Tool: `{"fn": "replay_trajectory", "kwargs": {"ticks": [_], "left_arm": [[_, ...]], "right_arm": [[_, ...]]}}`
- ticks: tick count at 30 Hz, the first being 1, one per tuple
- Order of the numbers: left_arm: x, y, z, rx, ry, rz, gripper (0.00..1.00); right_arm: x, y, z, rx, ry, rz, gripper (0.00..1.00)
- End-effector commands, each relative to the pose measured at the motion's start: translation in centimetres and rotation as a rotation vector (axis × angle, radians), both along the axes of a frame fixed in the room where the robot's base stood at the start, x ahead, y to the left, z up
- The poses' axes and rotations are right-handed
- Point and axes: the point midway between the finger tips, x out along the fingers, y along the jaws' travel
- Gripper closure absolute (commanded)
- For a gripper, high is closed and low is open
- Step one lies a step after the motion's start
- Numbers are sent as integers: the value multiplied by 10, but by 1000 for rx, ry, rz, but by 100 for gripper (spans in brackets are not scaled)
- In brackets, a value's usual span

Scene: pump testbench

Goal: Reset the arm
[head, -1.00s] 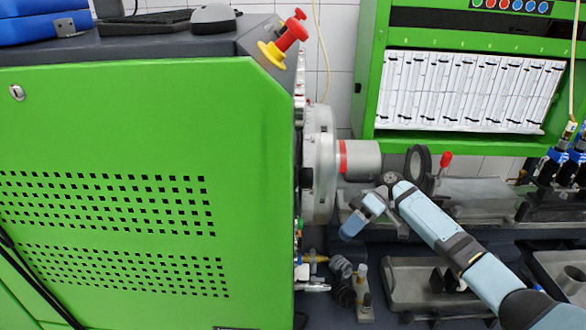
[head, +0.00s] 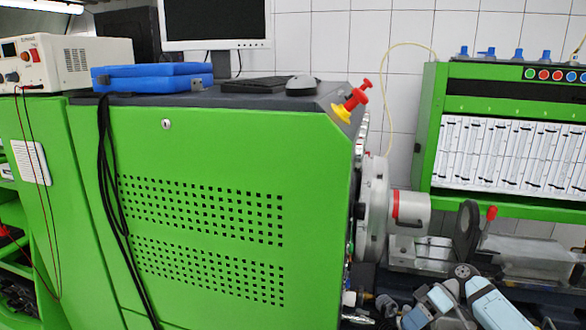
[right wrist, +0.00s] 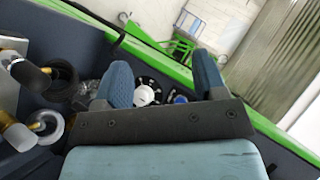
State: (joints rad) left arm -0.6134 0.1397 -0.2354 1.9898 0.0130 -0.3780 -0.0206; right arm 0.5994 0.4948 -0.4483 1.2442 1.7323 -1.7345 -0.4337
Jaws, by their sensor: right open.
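My right arm (head: 490,305) shows at the bottom right of the head view, beside the green machine cabinet (head: 230,145) and in front of the bench. Its lower part is cut off by the picture edge. In the right wrist view my right gripper (right wrist: 163,66) is open, with its two blue-grey fingers apart and nothing between them. A round black-and-white dial (right wrist: 148,91) and a blue knob (right wrist: 181,99) show beyond the fingers; I cannot tell how far away they are. My left gripper is in no view.
A red and yellow emergency stop (head: 352,102) sits on the cabinet corner. A silver drum with a red ring (head: 397,207) juts out to its right. A green flowmeter rack (head: 500,165) stands behind. Black-topped parts (right wrist: 30,75) lie left of my gripper in the wrist view.

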Motion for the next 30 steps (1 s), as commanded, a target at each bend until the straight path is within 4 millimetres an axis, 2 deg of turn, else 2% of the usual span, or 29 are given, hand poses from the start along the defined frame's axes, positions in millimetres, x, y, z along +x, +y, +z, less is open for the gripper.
{"fn": "replay_trajectory", "kwargs": {"ticks": [1, 8, 12, 16, 19, 22, 27, 30], "left_arm": [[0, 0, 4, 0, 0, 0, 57], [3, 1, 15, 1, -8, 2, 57], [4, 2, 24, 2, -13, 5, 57], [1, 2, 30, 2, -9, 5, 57], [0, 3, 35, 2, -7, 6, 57], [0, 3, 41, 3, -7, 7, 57], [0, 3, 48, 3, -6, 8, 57], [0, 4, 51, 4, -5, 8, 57]], "right_arm": [[-9, 10, -18, -24, 2, -25, 35], [-47, 46, -97, -170, -44, -187, 35], [-85, 69, -147, -265, -113, -325, 35], [-127, 84, -181, -348, -219, -477, 35], [-159, 90, -194, -398, -315, -591, 35], [-193, 91, -195, -438, -424, -700, 35], [-246, 84, -174, -484, -620, -854, 35], [-269, 80, -158, -499, -717, -909, 35]]}}
